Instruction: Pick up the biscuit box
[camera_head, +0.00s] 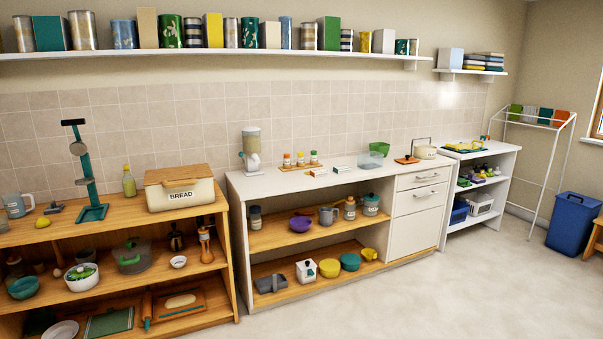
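No box in the head view carries a readable biscuit label, so I cannot tell for sure which thing is the biscuit box. A white square canister with a dark mark and a knobbed lid (306,271) stands upright on the bottom shelf of the middle unit. Two small flat boxes, one orange and white (317,172) and one white (343,168), lie on the white counter. Upright boxes stand among tins on the long wall shelf, including a yellow box (213,31) and a tan box (147,29). Neither of my grippers is in view.
A grey tray (270,283) and a yellow pot (330,267) flank the canister. A blue bin (574,221) and a white drying rack (541,120) stand at right. The floor (440,290) in front is clear.

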